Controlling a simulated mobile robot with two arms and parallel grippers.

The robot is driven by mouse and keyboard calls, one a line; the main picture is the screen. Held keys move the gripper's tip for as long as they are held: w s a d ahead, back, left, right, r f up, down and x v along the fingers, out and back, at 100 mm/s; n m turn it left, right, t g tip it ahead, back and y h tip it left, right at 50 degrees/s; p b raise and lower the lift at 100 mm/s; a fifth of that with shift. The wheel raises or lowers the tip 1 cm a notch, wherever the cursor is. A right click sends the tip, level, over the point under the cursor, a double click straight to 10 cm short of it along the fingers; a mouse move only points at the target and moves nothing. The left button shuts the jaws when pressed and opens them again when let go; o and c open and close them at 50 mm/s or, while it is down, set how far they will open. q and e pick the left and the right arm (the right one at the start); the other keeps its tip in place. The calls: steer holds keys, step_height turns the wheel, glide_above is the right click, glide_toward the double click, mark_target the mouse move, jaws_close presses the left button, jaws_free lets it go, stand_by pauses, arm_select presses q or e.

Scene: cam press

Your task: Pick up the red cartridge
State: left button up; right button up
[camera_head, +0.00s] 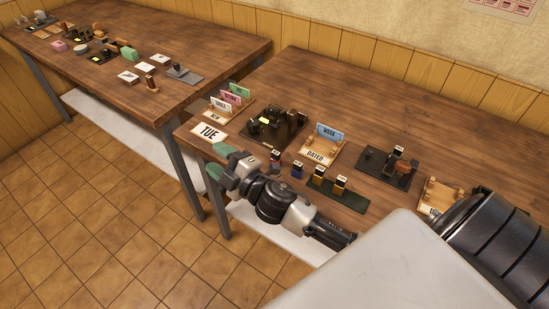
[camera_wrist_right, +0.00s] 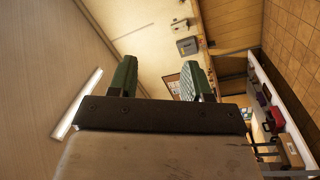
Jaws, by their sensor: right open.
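The red cartridge (camera_head: 275,163) stands upright near the front edge of the right table, a small block with a dark top and a pale label. My right gripper (camera_head: 217,161) is left of it, at the table's front edge, apart from it and empty. Its green fingers are spread, and they also show open in the right wrist view (camera_wrist_right: 159,80). A red object (camera_wrist_right: 275,118) shows at the right of that view; I cannot tell whether it is the cartridge. My left gripper is not in view.
A blue cartridge (camera_head: 297,170) stands right of the red one. The table's back is clear.

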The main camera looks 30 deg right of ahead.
steer(key=a+r+n+g+y, duration=0.4)
steer(key=a+r+n+y, duration=0.1)
steer(key=n+y, duration=0.5)
steer(key=n+g+h, duration=1.4)
steer(key=n+h, duration=0.1)
steer(key=h, duration=0.1)
glide_toward(276, 152)
steer(key=shift+d, duration=0.3)
step_height(276, 152, down, 6)
steer(key=b, duration=0.4)
steer(key=shift+r, duration=0.2)
steer(key=f+b, duration=0.2)
steer(key=f, duration=0.1)
steer(key=f+b, duration=0.1)
steer(key=f, duration=0.1)
steer(key=shift+a+f, duration=0.15)
steer(key=shift+a, duration=0.2)
